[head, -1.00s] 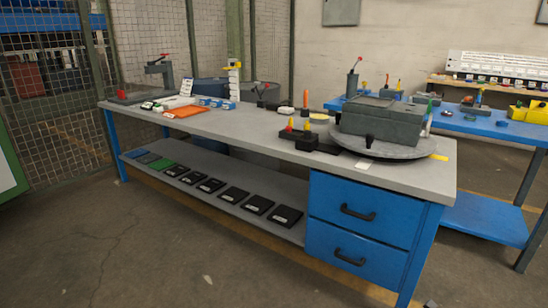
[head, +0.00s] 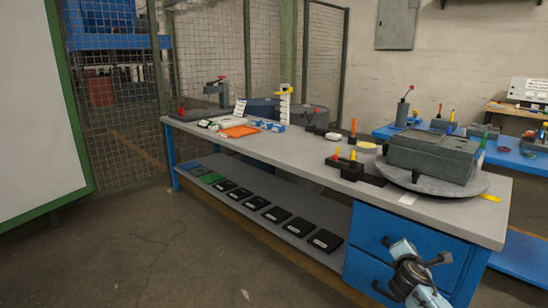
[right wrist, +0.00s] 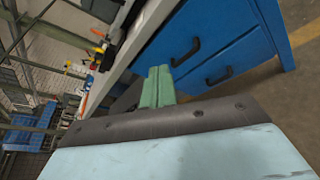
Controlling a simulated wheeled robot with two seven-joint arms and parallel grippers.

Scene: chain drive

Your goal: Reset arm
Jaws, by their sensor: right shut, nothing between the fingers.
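My right gripper (right wrist: 157,88) shows in the right wrist view as two green fingers pressed together, with nothing between them. It hangs in front of the workbench, apart from the blue drawers (right wrist: 222,48). In the head view, part of my right arm (head: 415,278) comes in at the bottom right, before the drawers; its fingertips cannot be made out there. My left arm and gripper are in neither view.
A grey-topped workbench (head: 300,153) carries a grey housing (head: 430,152) on a round turntable (head: 455,187), an orange sheet (head: 239,131) and small parts. Black trays (head: 275,214) lie on its lower shelf. A white board (head: 35,110) stands at left. The floor in front is clear.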

